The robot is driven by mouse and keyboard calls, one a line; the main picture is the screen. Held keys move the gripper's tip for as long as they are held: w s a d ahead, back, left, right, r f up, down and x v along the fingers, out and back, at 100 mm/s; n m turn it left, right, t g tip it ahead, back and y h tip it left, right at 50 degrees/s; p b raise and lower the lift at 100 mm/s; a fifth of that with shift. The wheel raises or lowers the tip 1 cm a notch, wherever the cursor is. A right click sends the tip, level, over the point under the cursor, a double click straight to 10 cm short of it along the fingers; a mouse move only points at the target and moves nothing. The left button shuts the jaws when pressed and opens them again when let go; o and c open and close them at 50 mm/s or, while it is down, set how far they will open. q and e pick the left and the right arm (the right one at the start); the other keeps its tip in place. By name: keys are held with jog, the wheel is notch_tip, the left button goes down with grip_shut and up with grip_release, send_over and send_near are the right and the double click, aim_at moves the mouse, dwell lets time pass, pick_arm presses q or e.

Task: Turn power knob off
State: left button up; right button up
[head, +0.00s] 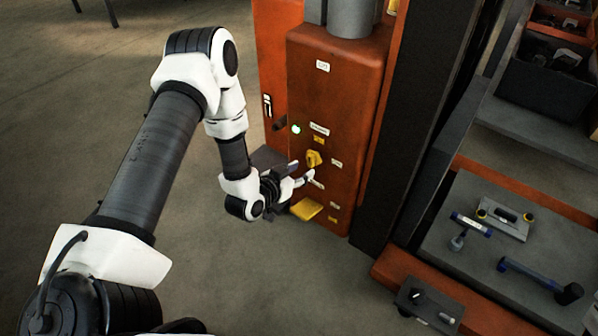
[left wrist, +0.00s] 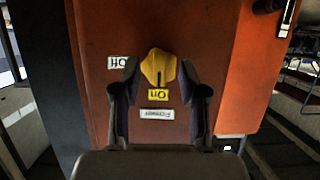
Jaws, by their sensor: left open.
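The yellow power knob (head: 313,158) is on the front of the orange-red control box (head: 345,90). My left gripper (head: 303,174) is open, with its fingers pointing at the knob from the lower left. In the left wrist view the knob (left wrist: 158,68) lies between and just beyond the two fingertips (left wrist: 160,88). I cannot tell whether a finger touches it. A yellow label (left wrist: 158,95) and a white label (left wrist: 157,114) sit next to the knob, and another white label (left wrist: 117,62) is beside it. My right gripper is not in view.
A green light (head: 295,129) glows on the box. A yellow piece (head: 306,209) juts from the box's lower part. A dark post (head: 415,130) stands right of the box. A bench (head: 470,260) holds a hammer (head: 540,280) and other tools. The floor at left is clear.

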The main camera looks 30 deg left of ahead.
aim_at(309, 164)
pick_arm(q)
jog(key=shift+w+d, duration=0.15)
jog(key=shift+w, duration=1.4)
grip_shut()
